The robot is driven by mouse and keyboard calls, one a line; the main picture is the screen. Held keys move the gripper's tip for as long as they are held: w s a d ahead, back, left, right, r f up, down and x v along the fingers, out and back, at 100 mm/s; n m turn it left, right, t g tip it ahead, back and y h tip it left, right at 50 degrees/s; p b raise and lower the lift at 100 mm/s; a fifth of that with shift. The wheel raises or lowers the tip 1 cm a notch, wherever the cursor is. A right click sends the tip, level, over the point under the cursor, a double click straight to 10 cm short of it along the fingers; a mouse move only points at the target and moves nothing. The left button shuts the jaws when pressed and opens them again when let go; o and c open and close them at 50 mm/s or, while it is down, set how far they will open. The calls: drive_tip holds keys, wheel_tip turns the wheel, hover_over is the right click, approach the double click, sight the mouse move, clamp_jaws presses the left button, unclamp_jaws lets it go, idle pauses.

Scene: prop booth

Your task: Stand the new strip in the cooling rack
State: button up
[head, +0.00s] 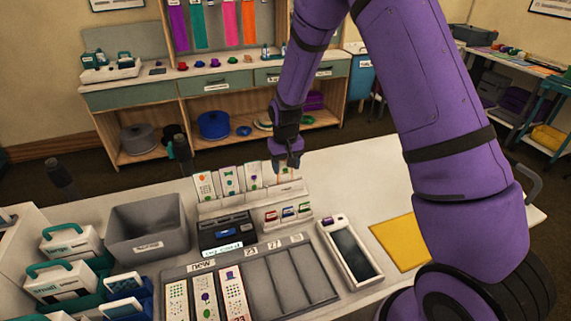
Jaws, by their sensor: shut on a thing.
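My gripper (288,160) is above the right part of a white rack (212,207), its fingers pointing down. It is shut on a pale strip (284,174), mostly hidden by the fingers and small in view. The strip looks upright at the rack; I cannot tell whether its foot rests in a slot. Several white strips with printed figures, such as the leftmost one (204,186), stand upright in a row in this rack. A grey tray (171,271) in front has a compartment marked "new", holding three printed strips, one of them with a purple figure (206,297).
A dark device (228,230) and small coloured cards (288,212) sit just before the rack. A grey bin (146,241) stands left. A white device with a dark screen (349,252) and a yellow sheet (400,240) lie right. The table behind the sheet is clear.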

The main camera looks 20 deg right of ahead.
drive_tip(key=o, duration=0.7)
wheel_tip(320, 180, up, 11)
drive_tip(key=shift+f, duration=0.1)
idle(0.9)
